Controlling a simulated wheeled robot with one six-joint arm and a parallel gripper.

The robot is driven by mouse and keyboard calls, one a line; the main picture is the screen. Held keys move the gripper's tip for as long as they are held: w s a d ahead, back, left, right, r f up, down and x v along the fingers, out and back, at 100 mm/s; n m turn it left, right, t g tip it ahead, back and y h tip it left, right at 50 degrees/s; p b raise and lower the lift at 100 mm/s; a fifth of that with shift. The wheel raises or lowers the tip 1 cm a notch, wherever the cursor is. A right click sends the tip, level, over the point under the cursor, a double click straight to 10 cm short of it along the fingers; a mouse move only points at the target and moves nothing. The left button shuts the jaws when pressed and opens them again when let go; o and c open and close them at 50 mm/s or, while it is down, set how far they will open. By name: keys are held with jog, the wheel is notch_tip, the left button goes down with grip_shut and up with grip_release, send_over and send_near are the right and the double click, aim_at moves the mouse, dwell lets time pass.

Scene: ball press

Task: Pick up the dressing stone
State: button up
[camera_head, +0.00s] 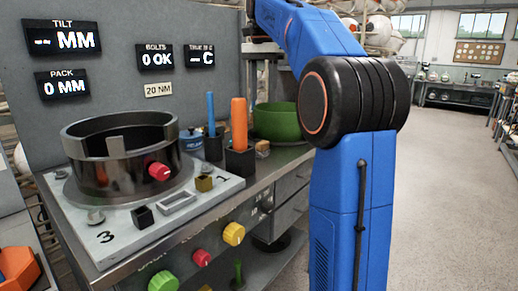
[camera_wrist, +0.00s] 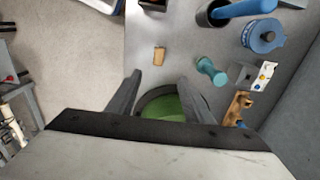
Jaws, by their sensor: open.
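A small tan block (camera_wrist: 159,54), which may be the dressing stone, lies on the grey bench top in the wrist view. What looks like the same block (camera_head: 262,147) shows beside the green bowl in the head view. My gripper (camera_wrist: 159,77) is open and empty, its two fingers apart. The block appears just beyond the fingertips, roughly midway between them, and is not touched. The green bowl (camera_wrist: 162,104) shows between and below the fingers. In the head view my blue arm hides the gripper.
A teal dumbbell-shaped piece (camera_wrist: 211,72), a blue lidded pot (camera_wrist: 264,36) and a brown rack (camera_wrist: 237,107) stand right of the block. A dark ring fixture (camera_head: 127,160) and an orange-handled tool (camera_head: 239,123) are on the bench. The bench edge is left of the block.

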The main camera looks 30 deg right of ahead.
send_near(263, 142)
jog(key=f, duration=0.5)
jog(key=shift+w+d+f, duration=0.1)
jog(key=shift+w+f, duration=0.05)
jog(key=shift+w, duration=0.2)
jog(key=shift+s+f, duration=0.15)
jog(key=shift+f, duration=1.2)
jog(key=shift+s+f, duration=0.1)
jog(key=shift+f, duration=1.25)
grip_shut()
